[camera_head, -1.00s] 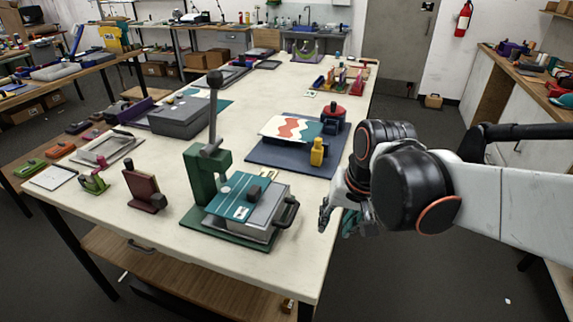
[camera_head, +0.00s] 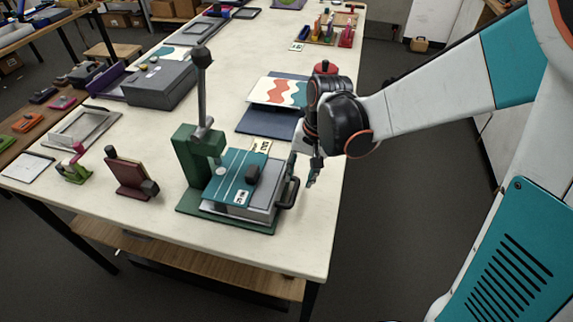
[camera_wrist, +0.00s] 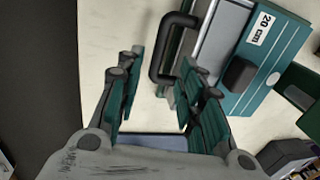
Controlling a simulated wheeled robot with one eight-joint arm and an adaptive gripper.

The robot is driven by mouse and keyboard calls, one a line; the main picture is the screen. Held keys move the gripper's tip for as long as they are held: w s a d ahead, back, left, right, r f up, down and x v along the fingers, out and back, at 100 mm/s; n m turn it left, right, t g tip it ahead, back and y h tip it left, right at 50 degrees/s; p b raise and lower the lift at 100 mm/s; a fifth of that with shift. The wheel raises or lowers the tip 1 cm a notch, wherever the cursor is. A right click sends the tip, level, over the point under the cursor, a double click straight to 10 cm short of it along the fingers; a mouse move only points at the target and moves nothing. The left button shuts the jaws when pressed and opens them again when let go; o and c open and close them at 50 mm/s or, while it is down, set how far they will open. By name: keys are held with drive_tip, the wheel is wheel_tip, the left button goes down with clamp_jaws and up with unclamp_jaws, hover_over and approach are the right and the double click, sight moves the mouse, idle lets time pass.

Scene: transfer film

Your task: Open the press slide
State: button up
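The green press (camera_head: 188,160) stands near the front of the table with its dark lever (camera_head: 203,95) upright. A teal plate (camera_head: 232,170) lies over its grey slide (camera_head: 262,193). The slide has a black handle (camera_head: 290,193) on its right side. My gripper (camera_head: 307,172) is just behind and right of the handle, apart from it in the head view. In the wrist view my gripper (camera_wrist: 158,88) is open and empty, and the handle (camera_wrist: 155,60) lies ahead, in line with the gap between its fingers. The slide (camera_wrist: 222,42) and teal plate (camera_wrist: 285,55) show to the right.
A dark blue board (camera_head: 262,122) with a wavy-patterned sheet (camera_head: 277,92) lies behind the press. A maroon stand (camera_head: 130,175) and a grey box (camera_head: 160,85) are to the left. Bare tabletop (camera_head: 310,225) lies right of the handle, up to the table edge.

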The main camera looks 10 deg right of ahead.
sight(295, 191)
drive_tip(key=f, duration=0.2)
drive_tip(key=f+b, duration=0.1)
drive_tip(key=f, duration=0.1)
drive_tip(key=a+f, duration=0.1)
drive_tip(key=f, duration=0.2)
drive_tip(key=shift+w+a+b, duration=0.1)
drive_tip(key=shift+w+b, duration=0.05)
drive_tip(key=shift+b, duration=0.25)
drive_tip(key=shift+c, duration=0.4)
clamp_jaws()
